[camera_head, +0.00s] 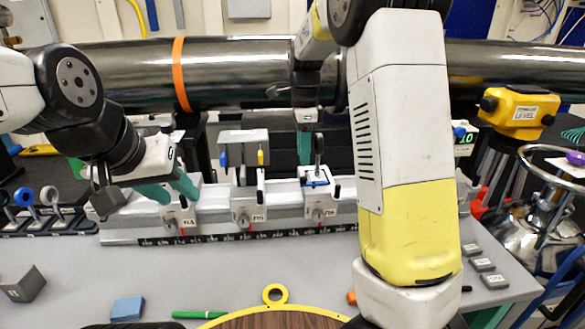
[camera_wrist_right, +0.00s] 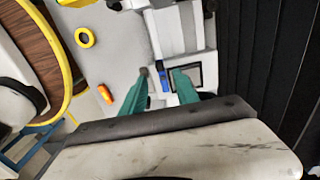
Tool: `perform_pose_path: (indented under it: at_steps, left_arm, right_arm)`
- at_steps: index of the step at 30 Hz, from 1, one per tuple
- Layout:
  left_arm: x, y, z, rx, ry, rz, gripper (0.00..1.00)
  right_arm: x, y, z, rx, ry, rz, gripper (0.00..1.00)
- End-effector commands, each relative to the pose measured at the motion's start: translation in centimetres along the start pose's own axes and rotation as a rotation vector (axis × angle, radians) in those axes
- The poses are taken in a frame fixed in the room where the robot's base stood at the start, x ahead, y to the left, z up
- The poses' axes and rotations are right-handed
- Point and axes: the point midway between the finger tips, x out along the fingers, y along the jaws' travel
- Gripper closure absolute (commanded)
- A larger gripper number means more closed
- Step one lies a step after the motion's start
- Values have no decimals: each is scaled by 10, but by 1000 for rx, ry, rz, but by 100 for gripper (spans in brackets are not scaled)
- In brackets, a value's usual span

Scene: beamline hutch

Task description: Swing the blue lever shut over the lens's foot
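The right-hand carriage (camera_head: 318,205) sits on the white rail in the head view. A dark upright piece (camera_head: 319,148), perhaps the lens seen edge-on, stands over it. A small blue part (camera_head: 316,184), which looks like the blue lever, lies on its top. My right gripper (camera_head: 304,160) points down just behind and left of that upright piece. In the right wrist view the blue lever (camera_wrist_right: 162,76) shows between the two teal fingertips of the right gripper (camera_wrist_right: 160,73), which are apart. I cannot tell if they touch it. My left gripper (camera_head: 170,192) is open and empty by the left carriage (camera_head: 180,219).
The middle carriage (camera_head: 247,210) has a grey block with blue and yellow levers. A dark pipe (camera_head: 240,75) runs behind. A ring rack (camera_head: 45,215), blue block (camera_head: 127,308), green pen (camera_head: 200,314) and yellow ring (camera_head: 275,294) lie around. A yellow level (camera_head: 518,110) stands right.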

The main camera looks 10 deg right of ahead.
Motion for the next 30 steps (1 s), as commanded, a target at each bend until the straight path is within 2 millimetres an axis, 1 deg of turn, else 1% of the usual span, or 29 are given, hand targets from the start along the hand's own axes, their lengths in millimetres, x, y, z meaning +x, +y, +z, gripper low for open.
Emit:
perform_pose_path:
  at_steps: [6, 12, 16, 23, 24, 29, 30]
  left_arm:
    - [0, 0, 0, 0, 0, 0, 62]
    - [0, 0, 0, 0, 0, 0, 62]
    - [0, 0, 0, 0, 0, 0, 62]
    - [0, 0, 0, 0, 0, 0, 62]
    - [0, 0, 0, 0, 0, 0, 62]
    - [0, 0, 0, 0, 0, 0, 62]
    - [0, 0, 0, 0, 0, 0, 62]
  right_arm:
    - [36, 1, -1, 1, -1, 4, 64]
    - [62, 1, 0, -2, -1, 2, 64]
    - [68, 1, 0, -3, -1, -1, 64]
    - [70, 1, 0, -3, -2, -1, 64]
    - [70, 1, 0, -3, -2, -1, 66]
    - [70, 1, 0, -3, -2, -1, 97]
    - [70, 1, 0, -3, -2, -1, 100]
